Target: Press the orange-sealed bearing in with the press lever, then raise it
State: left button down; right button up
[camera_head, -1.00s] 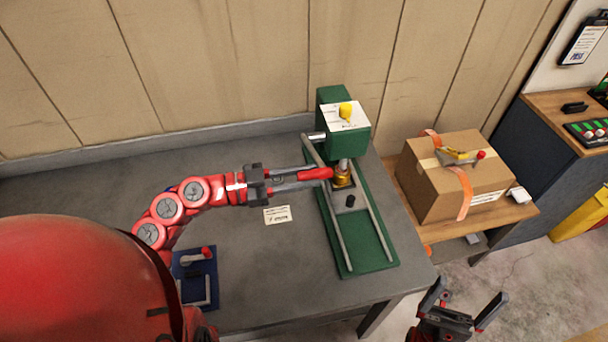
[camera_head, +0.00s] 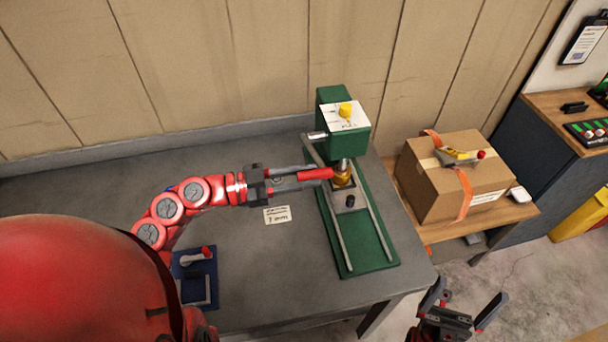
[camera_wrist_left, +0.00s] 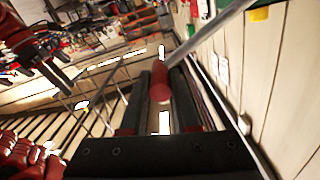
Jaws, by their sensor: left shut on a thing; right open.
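The green press (camera_head: 343,139) stands on the grey bench. Its lever has a red grip (camera_head: 316,174). My left gripper (camera_head: 322,178) is shut on this grip, and the left wrist view shows the red grip (camera_wrist_left: 160,84) end-on between the fingers. An orange-gold piece (camera_head: 342,177) sits under the press ram, just right of the grip. It is partly hidden, and I cannot tell the bearing apart from its seat. My right gripper (camera_head: 465,300) is open and empty at the lower right, off the bench.
A blue fixture with a red-tipped handle (camera_head: 197,275) lies at the bench's front left. A small label (camera_head: 277,215) lies left of the press. A cardboard box (camera_head: 457,183) stands on a wooden table to the right. The bench's back left is clear.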

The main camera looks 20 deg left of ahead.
pick_arm(q)
notch_tip(320, 180, down, 12)
jog(key=s+d+m+b, duration=0.1)
jog(key=m+b, duration=0.5)
jog(key=b, duration=0.5)
jog(key=shift+s, duration=0.3)
jog(key=shift+f, duration=0.15)
jog(key=c, duration=0.7)
grip_release()
jog(key=shift+o, duration=0.2)
jog(key=p+v, duration=0.3)
jog(key=v, duration=1.4)
jog(key=shift+s+a+p, duration=0.2)
jog(key=shift+p, duration=0.1)
